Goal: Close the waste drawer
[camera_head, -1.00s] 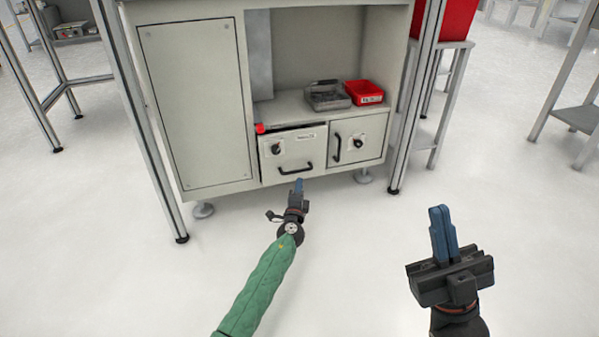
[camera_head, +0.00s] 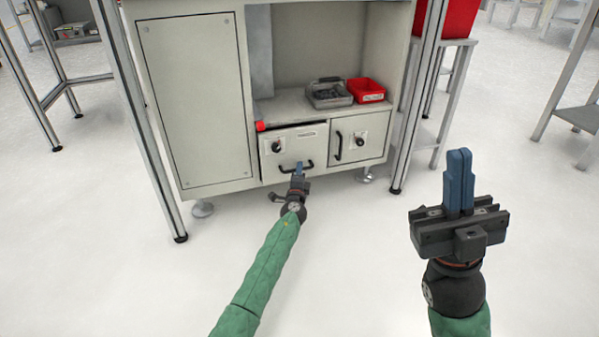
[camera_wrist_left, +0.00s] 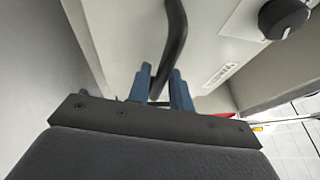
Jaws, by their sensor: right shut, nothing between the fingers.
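The waste drawer (camera_head: 293,163) is the left one of two grey drawers low in the cabinet. Its front stands out a little, with a dark gap along its top edge. It has a black bar handle (camera_head: 310,165) and a dark round knob. My left gripper (camera_head: 299,168) is at this handle. In the left wrist view, the handle (camera_wrist_left: 174,35) runs down between the two blue fingers (camera_wrist_left: 160,85); whether they press on it is unclear. My right gripper (camera_head: 459,165) is shut and empty, over the floor at the right, away from the cabinet.
A second drawer (camera_head: 368,140) with an upright handle is at the right, its front flush. Metal posts (camera_head: 417,105) flank the cabinet. The floor in front is clear.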

